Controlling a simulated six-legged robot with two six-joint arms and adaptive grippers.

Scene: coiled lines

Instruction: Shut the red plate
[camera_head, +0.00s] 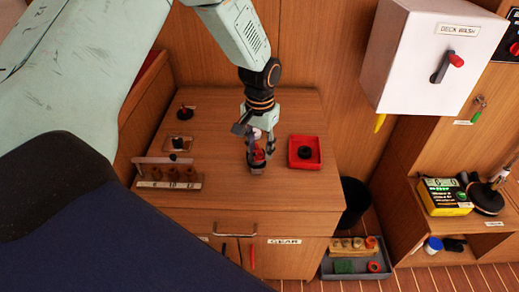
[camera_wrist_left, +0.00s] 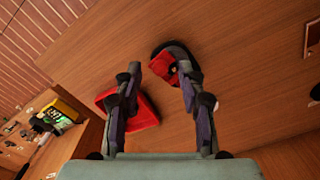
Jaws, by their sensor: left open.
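My left gripper (camera_head: 256,148) reaches down over the wooden cabinet top with its fingers apart. It also shows in the left wrist view (camera_wrist_left: 158,78), open and with nothing clearly held. A small red piece (camera_head: 258,157) on a dark base is at the fingertips, partly hidden by them. In the left wrist view, this red piece (camera_wrist_left: 164,64) sits on a dark rounded base close to the right finger; I cannot tell whether they touch. I cannot tell if it is hinged or how far it stands open. My right gripper is not in view.
A red square tray (camera_head: 318,163) with a black ring stands right of the gripper. A rack with several brown pegs (camera_head: 170,184) is at the front left. A white box with a lever (camera_head: 420,55) hangs at the right. The cabinet top's front middle is clear.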

